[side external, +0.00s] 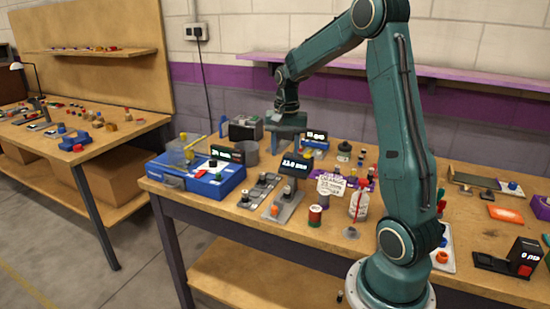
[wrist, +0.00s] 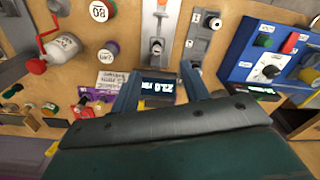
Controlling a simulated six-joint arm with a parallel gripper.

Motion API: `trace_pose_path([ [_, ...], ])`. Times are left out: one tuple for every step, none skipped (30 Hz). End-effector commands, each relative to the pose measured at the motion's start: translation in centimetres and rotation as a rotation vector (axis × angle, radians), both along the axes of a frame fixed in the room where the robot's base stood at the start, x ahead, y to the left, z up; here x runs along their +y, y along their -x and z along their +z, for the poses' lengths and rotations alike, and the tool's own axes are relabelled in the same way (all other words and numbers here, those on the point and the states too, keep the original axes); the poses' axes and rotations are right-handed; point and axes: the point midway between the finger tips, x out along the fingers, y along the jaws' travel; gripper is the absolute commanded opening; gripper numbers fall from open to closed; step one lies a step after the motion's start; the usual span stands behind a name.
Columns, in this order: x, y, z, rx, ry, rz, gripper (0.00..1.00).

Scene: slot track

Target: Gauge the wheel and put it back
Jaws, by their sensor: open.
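My gripper (side external: 288,128) is raised above the back of the bench, below the bent teal arm. In the wrist view its two fingers (wrist: 160,88) are apart, with nothing seen held between them. A grey gauge (side external: 284,203) with an orange part on its front end stands on the bench; its black display (side external: 296,167) seems to read 22.0 mm. In the wrist view the gauge (wrist: 157,28) lies beyond the fingers, its display (wrist: 158,87) between them. A grey slotted track (side external: 260,190) lies left of the gauge. I cannot tell which small part is the wheel.
A blue box (side external: 199,178) with a display and knobs stands left of the track. A grey cup (side external: 246,152) is behind.

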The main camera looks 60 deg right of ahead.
Motion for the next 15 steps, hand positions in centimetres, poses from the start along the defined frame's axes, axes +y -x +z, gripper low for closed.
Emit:
trace_pose_path([
  [-0.9, 0.0, -0.8, 0.011, -0.008, -0.03, 0.46],
  [-1.3, 0.0, -1.1, 0.015, -0.011, -0.044, 0.46],
  [-1.8, 0.0, -1.4, 0.018, -0.015, -0.061, 0.46],
  [-2.0, 0.0, -1.6, 0.021, -0.017, -0.071, 0.46],
  [-2.2, 0.1, -1.8, 0.024, -0.019, -0.078, 0.46],
  [-2.4, 0.1, -2.0, 0.026, -0.021, -0.086, 0.46],
  [-2.5, 0.1, -2.1, 0.027, -0.022, -0.091, 0.46],
  [-2.6, 0.1, -2.1, 0.028, -0.023, -0.094, 0.46],
  [-2.7, 0.1, -2.2, 0.028, -0.023, -0.096, 0.46],
  [-2.7, 0.1, -2.2, 0.028, -0.023, -0.097, 0.46],
  [-2.7, 0.1, -2.2, 0.028, -0.023, -0.097, 0.46],
  [-2.7, 0.1, -2.2, 0.028, -0.023, -0.097, 0.46],
  [-2.7, 0.1, -2.2, 0.028, -0.023, -0.097, 0.46],
  [-2.7, 0.1, -2.3, 0.028, -0.023, -0.096, 0.46],
  [-2.7, 0.1, -2.4, 0.028, -0.023, -0.096, 0.46],
])
